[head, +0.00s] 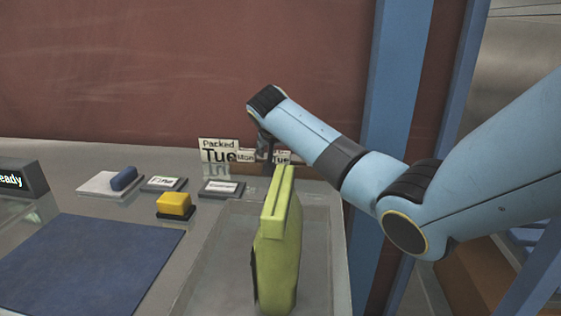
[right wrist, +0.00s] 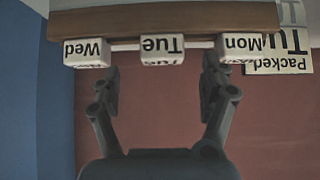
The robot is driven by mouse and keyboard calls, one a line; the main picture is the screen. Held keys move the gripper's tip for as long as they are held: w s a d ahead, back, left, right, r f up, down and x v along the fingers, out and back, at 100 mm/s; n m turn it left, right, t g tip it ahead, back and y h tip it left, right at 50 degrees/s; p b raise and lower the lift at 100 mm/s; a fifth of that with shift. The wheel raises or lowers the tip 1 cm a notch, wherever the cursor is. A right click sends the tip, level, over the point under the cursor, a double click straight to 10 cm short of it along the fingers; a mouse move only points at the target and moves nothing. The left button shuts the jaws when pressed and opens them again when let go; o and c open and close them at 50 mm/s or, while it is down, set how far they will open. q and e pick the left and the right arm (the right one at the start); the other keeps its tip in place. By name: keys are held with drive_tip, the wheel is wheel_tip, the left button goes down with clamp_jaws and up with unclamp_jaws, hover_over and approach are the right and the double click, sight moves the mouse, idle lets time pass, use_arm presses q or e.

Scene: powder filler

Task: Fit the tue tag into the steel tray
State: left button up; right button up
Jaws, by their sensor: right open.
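The Tue tag (head: 282,157) is a small white block with black letters at the back of the counter. In the right wrist view the tue tag (right wrist: 162,48) appears upside down, between the Wed tag (right wrist: 87,51) and the Mon tag (right wrist: 239,46). My right gripper (right wrist: 160,72) is open and empty, its two fingertips on either side of the Tue tag in that picture; contact cannot be told. In the head view my right gripper (head: 266,148) is partly hidden by its own arm. A grey metal-looking tray (head: 328,240) lies in front. My left gripper is out of view.
A yellow-green pouch (head: 277,250) stands upright in the grey tray. A "Packed Tue" sign (head: 217,150) stands behind. A yellow block (head: 174,204), small labelled plates and a blue mat (head: 90,262) lie left. A blue post (head: 392,110) rises right.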

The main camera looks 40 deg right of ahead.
sight(281, 152)
drive_tip(key=shift+w+x, duration=0.2)
drive_tip(key=shift+x, duration=2.5)
drive_tip(key=shift+r, duration=0.2)
drive_tip(key=shift+c, duration=0.3)
drive_tip(key=c, duration=1)
drive_tip(key=shift+r, duration=0.15)
